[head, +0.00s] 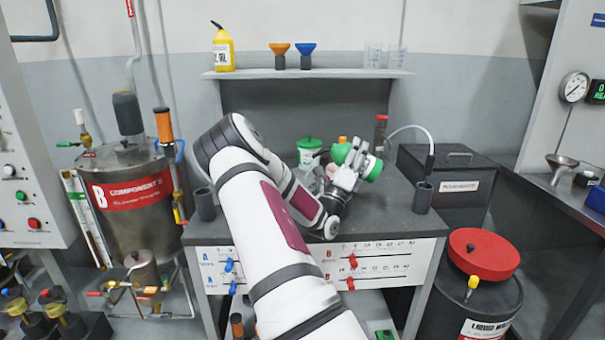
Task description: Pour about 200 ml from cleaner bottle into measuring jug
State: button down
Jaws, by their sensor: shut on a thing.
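My gripper (353,172) is above the right half of the dark workbench, shut on a green bottle (372,169) that I take to be the cleaner bottle. The bottle is tilted well over; its green parts show on both sides of the fingers. Its mouth is not clear, and I see no stream of liquid. A clear vessel (318,181), perhaps the measuring jug, stands on the bench left of the gripper. It is partly hidden by my arm and the gripper, so its liquid level cannot be read.
A white container with a green lid (309,147) stands behind the clear vessel. An orange-topped item (342,140) and a red-capped bottle (380,130) stand behind the gripper. A curved tube (415,128) rises at right. Clear beakers (373,58) are on the shelf. Bench right of the gripper is fairly free.

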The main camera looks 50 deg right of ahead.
jog(key=shift+w+a+r+n+t+p, duration=0.1)
jog(key=shift+r+n+t+p, duration=0.25)
jog(key=shift+n+t, duration=0.2)
jog(key=shift+w+r+n+t+p, duration=0.1)
jog(key=shift+r+n+t+p, duration=0.1)
jog(key=shift+n+t+p, duration=0.25)
jog(key=shift+w+a+r+n+t+p, duration=0.1)
jog(key=shift+r+n+t+p, duration=0.2)
jog(key=shift+n+t, duration=0.35)
dwell(4.7)
